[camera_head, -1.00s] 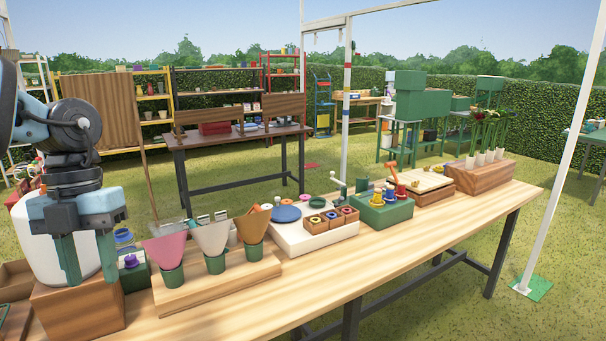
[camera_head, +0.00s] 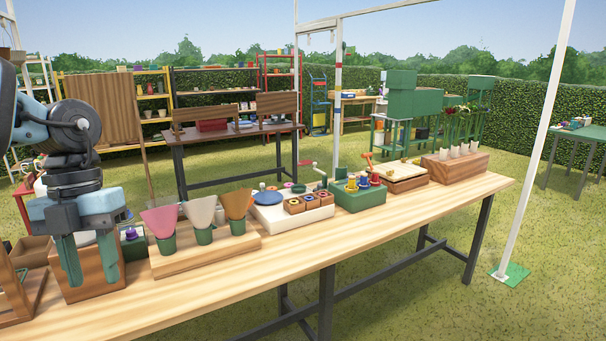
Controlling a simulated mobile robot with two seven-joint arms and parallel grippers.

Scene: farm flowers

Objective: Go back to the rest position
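My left gripper (camera_head: 90,265) is at the left of the head view, pointing down. Its two teal fingers are apart, with nothing visibly held between them. It shows in front of a wooden block (camera_head: 87,288) at the left end of the workbench (camera_head: 330,252); the gap between fingers and block cannot be judged. My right gripper is not in view.
Right of the gripper, a wooden stand (camera_head: 205,262) holds a pink cone (camera_head: 160,220), a pale cone (camera_head: 201,212) and a tan cone (camera_head: 237,204). Beyond are a green box (camera_head: 360,199) and a wooden block with white cups (camera_head: 457,171). The bench's front strip is clear.

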